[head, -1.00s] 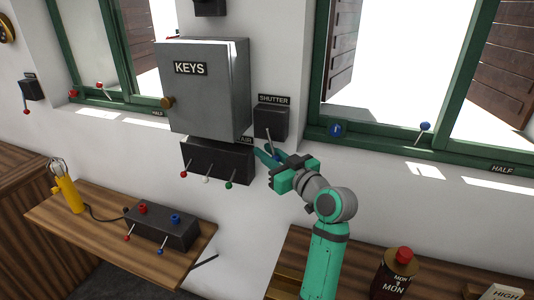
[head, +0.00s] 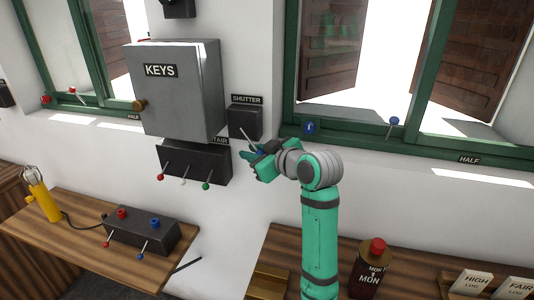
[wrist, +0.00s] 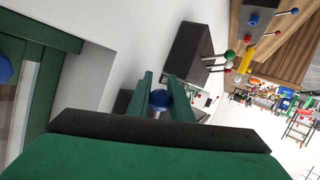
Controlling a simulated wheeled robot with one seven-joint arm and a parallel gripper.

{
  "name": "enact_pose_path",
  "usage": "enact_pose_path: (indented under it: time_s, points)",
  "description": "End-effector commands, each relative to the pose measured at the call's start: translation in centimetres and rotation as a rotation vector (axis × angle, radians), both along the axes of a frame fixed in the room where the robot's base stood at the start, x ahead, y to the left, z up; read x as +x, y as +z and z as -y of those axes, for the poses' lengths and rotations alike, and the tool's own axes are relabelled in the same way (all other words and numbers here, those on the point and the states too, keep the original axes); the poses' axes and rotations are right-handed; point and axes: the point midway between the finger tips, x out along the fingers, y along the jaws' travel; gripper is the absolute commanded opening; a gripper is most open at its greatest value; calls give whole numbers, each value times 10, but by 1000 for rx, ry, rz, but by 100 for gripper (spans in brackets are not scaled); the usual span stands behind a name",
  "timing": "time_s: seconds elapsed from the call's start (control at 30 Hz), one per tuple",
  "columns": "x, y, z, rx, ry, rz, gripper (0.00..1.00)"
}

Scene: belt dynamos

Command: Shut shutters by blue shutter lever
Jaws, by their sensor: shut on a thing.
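The shutter box (head: 245,122) is a dark box on the wall under a SHUTTER label. A thin rod slants from it down and right to a blue knob (head: 260,153). My gripper (head: 256,153) is shut on this blue shutter lever. In the wrist view the blue knob (wrist: 160,98) sits between my two green fingers (wrist: 160,92). Through the right window, a brown left shutter (head: 328,60) and a brown right shutter (head: 475,60) stand partly open, with a bright gap between them.
The grey KEYS cabinet (head: 175,90) and a dark box with red, white and green levers (head: 195,162) are close left of my gripper. A blue knob (head: 310,128) and a blue-headed pin (head: 394,122) are on the green window frame. A red-capped bottle (head: 372,265) stands below right.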

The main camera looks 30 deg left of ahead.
Motion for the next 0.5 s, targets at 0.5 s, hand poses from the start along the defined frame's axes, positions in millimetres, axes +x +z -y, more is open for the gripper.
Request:
enact_pose_path:
  time_s: [0.5]
  points:
    - [-4, 1, -7, -14, 13, 5, 38]
